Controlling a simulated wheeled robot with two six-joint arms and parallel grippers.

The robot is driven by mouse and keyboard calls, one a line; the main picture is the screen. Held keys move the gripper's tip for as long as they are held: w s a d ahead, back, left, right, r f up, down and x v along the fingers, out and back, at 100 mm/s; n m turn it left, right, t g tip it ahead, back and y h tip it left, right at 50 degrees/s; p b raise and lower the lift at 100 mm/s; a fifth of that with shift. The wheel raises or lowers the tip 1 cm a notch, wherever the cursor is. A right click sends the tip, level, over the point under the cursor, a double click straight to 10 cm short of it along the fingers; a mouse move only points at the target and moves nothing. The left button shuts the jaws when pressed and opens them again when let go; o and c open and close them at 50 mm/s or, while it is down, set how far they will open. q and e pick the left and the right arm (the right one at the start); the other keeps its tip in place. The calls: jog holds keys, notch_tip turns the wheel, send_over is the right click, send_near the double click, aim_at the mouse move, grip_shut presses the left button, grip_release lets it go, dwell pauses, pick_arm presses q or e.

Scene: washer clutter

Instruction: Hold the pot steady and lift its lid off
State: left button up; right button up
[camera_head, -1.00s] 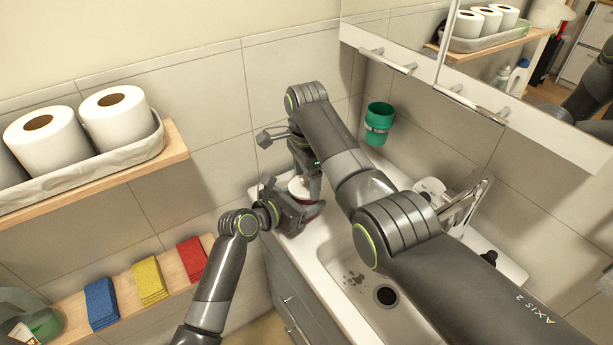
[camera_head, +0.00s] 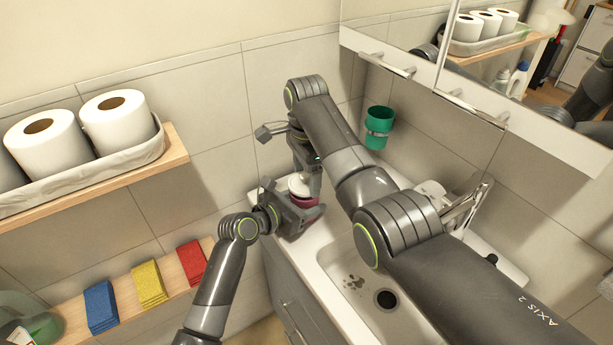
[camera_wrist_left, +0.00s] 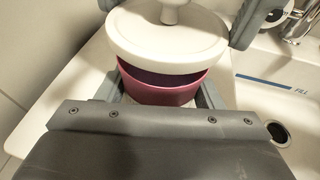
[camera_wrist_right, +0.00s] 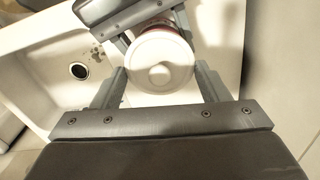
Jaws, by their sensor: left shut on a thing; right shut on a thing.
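The dark red pot (camera_head: 306,202) stands on the counter left of the sink. It shows in the left wrist view (camera_wrist_left: 158,92) below its white lid (camera_wrist_left: 166,42). The lid is raised and slightly apart from the rim, with a dark gap at the front. My left gripper (camera_head: 301,212) is shut on the pot, one finger on each side. My right gripper (camera_head: 304,178) comes from above and is shut on the lid, which also shows from above in the right wrist view (camera_wrist_right: 160,62). Its exact contact points are unclear.
The sink basin (camera_head: 352,262) lies right of the pot, with a tap (camera_head: 455,212) behind it. A green cup (camera_head: 379,127) hangs on the wall behind. Shelves with paper rolls (camera_head: 117,120) and folded cloths (camera_head: 149,283) are at left. A mirror cabinet (camera_head: 440,95) overhangs at upper right.

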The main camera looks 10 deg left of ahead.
aim_at(306, 175)
jog(key=shift+r, duration=0.1)
jog(key=shift+r, duration=2)
pick_arm(q)
jog(key=o, duration=1.5)
jog(key=shift+c, duration=0.2)
